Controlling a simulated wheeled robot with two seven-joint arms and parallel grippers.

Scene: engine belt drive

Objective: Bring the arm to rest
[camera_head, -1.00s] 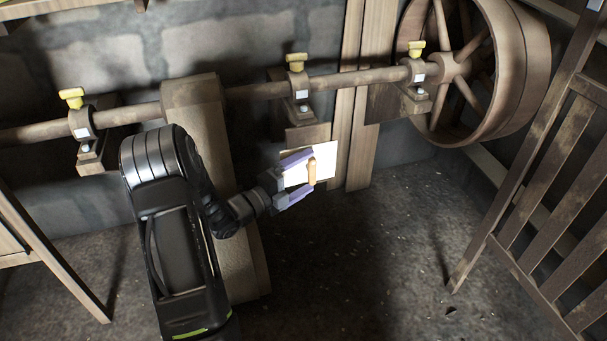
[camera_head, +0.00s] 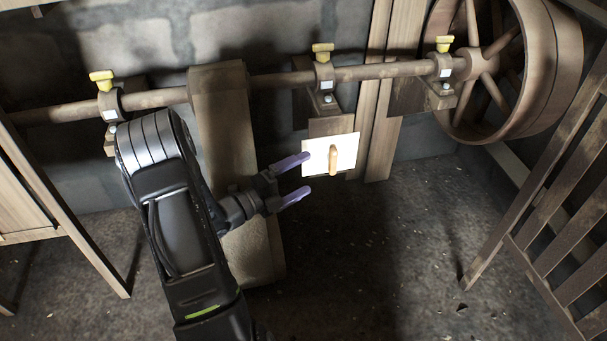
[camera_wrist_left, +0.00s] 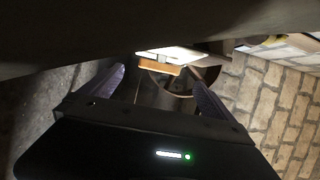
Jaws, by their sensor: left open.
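My left gripper (camera_head: 300,178) is open and empty, with purple fingers pointing right. It stands a little to the left of a white plate (camera_head: 345,148) with a wooden handle (camera_head: 333,160) on its front. The fingertips look apart from the handle. In the left wrist view the open fingers (camera_wrist_left: 160,88) show, with the white plate (camera_wrist_left: 172,54) and the handle (camera_wrist_left: 160,68) beyond them. My right gripper is in neither view.
A shaft (camera_head: 270,80) runs along the wall through bearings with yellow caps (camera_head: 322,48). A wide belt (camera_head: 222,110) hangs over it, close behind my left arm. A large wheel (camera_head: 540,70) is at the right. A slatted wooden guard (camera_head: 535,190) stands right; floor between is clear.

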